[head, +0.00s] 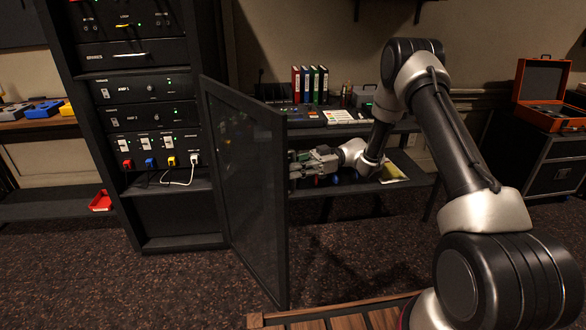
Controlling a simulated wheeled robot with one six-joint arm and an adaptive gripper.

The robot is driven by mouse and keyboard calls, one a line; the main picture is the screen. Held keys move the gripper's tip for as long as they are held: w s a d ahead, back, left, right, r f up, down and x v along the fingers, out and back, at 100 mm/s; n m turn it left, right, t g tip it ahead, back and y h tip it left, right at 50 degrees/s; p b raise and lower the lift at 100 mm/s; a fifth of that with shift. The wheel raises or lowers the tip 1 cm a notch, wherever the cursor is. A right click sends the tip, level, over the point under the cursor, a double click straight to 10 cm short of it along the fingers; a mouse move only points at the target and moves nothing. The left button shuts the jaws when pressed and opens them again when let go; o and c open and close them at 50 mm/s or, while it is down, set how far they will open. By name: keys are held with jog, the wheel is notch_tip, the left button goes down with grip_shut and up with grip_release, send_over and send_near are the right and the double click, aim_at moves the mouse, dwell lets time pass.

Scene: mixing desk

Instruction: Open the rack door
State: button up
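The rack door (243,180) is a dark framed panel with a see-through mesh or glass middle. It stands swung out from the right side of the rack (152,85), pointing toward me, so the rack's front is exposed. My gripper (296,166) is just right of the door's free edge, pointing left toward it. Its fingertips are close to the door edge; I cannot tell whether they touch it or sit behind it. The fingers are small in this view and their opening is unclear. No handle shows on the door.
Behind my gripper is a desk (385,128) with binders (309,84), devices and a lower shelf. An orange case (543,88) stands on a black case at the right. Carpet in front of the door is clear.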

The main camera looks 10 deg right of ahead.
jog(key=v, duration=1.2)
